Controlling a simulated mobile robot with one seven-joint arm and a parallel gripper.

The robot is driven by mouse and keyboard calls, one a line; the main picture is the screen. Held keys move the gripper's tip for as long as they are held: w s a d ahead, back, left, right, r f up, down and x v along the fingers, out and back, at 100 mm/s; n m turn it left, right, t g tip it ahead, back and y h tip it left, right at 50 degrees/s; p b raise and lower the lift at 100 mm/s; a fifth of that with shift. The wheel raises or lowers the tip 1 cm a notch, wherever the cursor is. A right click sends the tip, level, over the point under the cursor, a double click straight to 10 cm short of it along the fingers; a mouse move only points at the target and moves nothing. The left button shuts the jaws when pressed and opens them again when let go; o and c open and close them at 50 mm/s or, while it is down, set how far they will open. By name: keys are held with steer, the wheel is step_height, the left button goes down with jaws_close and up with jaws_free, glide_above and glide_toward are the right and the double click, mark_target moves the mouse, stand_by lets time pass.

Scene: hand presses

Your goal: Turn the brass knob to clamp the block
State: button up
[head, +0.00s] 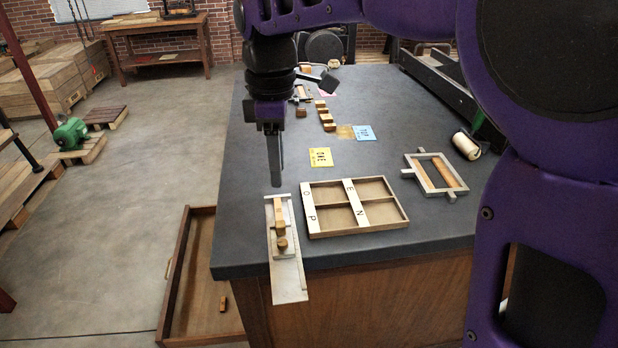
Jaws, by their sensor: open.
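A metal holder (290,285) lies at the table's near left, its front end reaching past the edge. A tan block (279,212) lies along it. A small round brass-coloured piece (282,243), which looks like the knob, sits in front of the block, toward the near end. I cannot tell whether it touches the block. My gripper (275,184) points straight down just beyond the far end of the holder, apart from the knob and block. It is open and empty; its fingers are seen nearly edge-on, so the gap between them is hard to see.
A compartment tray (405,222) with letter strips stands right of the holder. A metal frame (410,173) with wooden bars, a white roller (466,145), yellow card (320,157) and blue card (364,133) lie beyond. An open drawer (172,300) is below left. Bare tabletop lies left of the holder.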

mark_target(282, 241)
step_height(282, 241, down, 17)
steer(key=b, duration=0.2)
steer(key=shift+a+f+b, duration=0.1)
steer(key=shift+f+b, duration=0.1)
steer(key=shift+b, duration=0.2)
jaws_close()
